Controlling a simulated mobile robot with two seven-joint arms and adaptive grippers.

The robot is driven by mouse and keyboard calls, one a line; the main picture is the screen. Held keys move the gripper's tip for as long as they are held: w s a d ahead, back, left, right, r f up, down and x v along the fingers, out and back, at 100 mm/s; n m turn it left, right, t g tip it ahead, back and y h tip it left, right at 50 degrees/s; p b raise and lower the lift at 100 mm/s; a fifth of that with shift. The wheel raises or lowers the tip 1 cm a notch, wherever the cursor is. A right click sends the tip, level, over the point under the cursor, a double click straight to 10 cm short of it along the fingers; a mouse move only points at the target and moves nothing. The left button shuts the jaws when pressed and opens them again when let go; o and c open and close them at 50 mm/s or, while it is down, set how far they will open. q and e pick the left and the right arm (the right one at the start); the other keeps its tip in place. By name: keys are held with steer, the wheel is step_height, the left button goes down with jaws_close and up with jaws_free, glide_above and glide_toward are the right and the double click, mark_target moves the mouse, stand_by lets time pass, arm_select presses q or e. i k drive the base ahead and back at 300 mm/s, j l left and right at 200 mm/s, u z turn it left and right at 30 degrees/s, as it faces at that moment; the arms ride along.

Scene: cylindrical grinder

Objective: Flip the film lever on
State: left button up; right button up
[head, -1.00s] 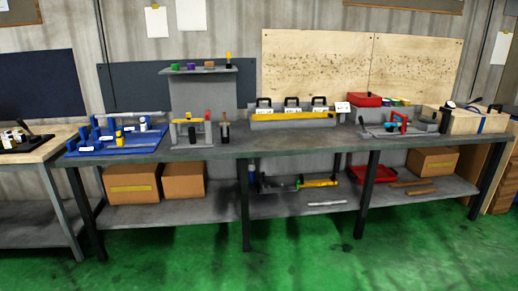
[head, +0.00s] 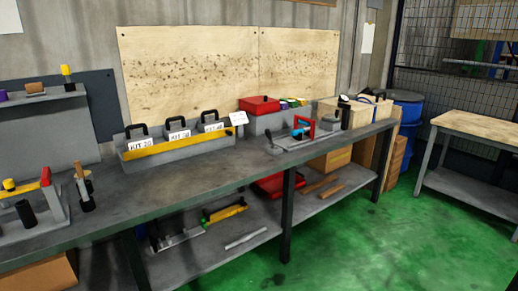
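Neither of my grippers is in view. I cannot tell for sure which part is the film lever. A grey bench fixture (head: 298,141) stands near the right end of the long workbench (head: 190,182). It carries a red frame (head: 304,124), a blue part inside it and a grey block (head: 328,119) at its right. A thin lever with a dark knob (head: 268,131) rises at its left end. Its setting is too small to read.
A grey rack (head: 190,143) with labelled kits and a yellow front bar sits mid-bench. A red box (head: 259,104) is behind. The lower shelf (head: 215,258) holds tools and a red tray. Green floor (head: 370,245) is clear in front, towards a wooden-topped table (head: 480,130).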

mark_target(269, 135)
steer(key=i+j+z, duration=0.3)
steer(key=i+j, duration=0.15)
steer(key=j, duration=0.25)
steer(key=i+l, duration=0.4)
steer(key=i+l+z, duration=0.1)
steer(key=i+l, duration=0.25)
steer(key=i, duration=0.25)
steer(key=i+l, duration=0.35)
steer(key=i, duration=0.15)
steer(key=i+l, duration=0.35)
steer(key=i, duration=0.15)
steer(key=l+z, duration=0.05)
